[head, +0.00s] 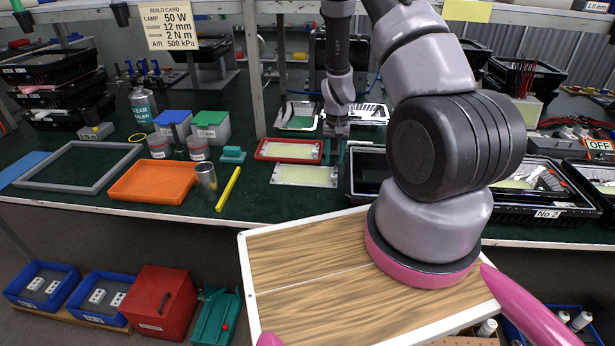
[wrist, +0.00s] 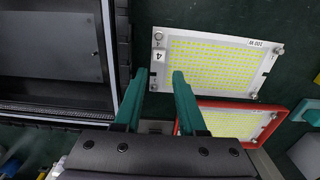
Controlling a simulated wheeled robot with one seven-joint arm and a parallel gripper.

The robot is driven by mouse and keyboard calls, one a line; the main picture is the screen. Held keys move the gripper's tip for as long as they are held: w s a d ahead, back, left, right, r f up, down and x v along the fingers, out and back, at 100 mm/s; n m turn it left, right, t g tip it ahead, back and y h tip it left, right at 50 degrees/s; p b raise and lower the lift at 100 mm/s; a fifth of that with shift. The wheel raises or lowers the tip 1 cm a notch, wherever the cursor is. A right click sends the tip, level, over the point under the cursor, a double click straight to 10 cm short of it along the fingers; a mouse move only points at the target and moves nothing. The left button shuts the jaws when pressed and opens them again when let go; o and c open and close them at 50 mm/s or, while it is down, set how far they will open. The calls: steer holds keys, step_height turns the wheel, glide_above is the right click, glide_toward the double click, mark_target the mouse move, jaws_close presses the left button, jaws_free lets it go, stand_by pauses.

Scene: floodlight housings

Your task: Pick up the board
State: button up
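A bare LED board (head: 305,176) lies flat on the dark green bench top, a white plate with a yellow dotted field. In the wrist view the same board (wrist: 215,65) shows a "4" label, a wattage label and corner holes. A second yellow board (head: 290,151) lies in a red frame just behind it; it also shows in the wrist view (wrist: 235,120). My gripper (head: 334,160) points down at the bare board's right end. In the wrist view its teal fingers (wrist: 155,75) are apart with nothing gripped, the board's labelled edge between them. Fingertip height is unclear.
A black tray (wrist: 55,95) stands close beside the fingers; it is to their right in the head view. An orange tray (head: 153,182), yellow rod (head: 228,188) and grey frame (head: 80,166) lie to the left. A wood-topped surface (head: 310,270) is in front.

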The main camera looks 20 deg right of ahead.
mark_target(334, 171)
steer(key=f, duration=0.6)
steer(key=shift+s, duration=0.2)
jaws_close()
